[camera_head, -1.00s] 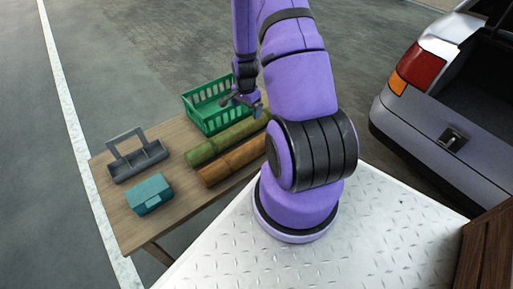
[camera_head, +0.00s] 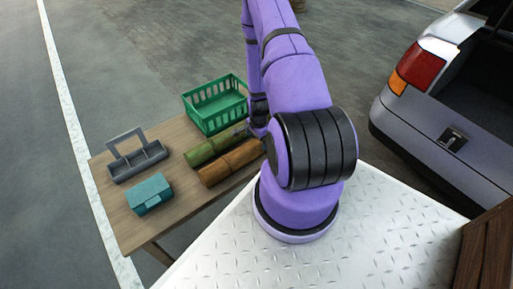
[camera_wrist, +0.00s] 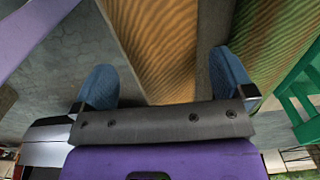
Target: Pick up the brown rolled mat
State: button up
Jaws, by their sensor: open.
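The brown rolled mat (camera_head: 226,165) lies on the wooden table, beside the green rolled mat (camera_head: 212,147) on its near side. Its right end is hidden behind my arm. In the wrist view the brown mat (camera_wrist: 160,40) fills the middle, between the two blue-grey fingers of my gripper (camera_wrist: 162,72). My gripper is open and empty, above the brown mat. The green mat (camera_wrist: 272,35) shows beyond the right finger. In the head view my gripper is mostly hidden by the arm, at the right ends of the mats.
A green basket (camera_head: 215,107) stands behind the mats. A grey caddy (camera_head: 138,160) and a teal box (camera_head: 150,193) stand on the left of the wooden table (camera_head: 125,222). A silver car (camera_head: 430,130) with an open boot is at the right.

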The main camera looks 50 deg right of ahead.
jog(key=shift+a+f, duration=0.15)
jog(key=shift+f, duration=1.15)
jog(key=shift+a+f, duration=0.1)
jog(key=shift+f, duration=1.2)
jog(key=shift+w, duration=0.1)
jog(key=c, duration=1.1)
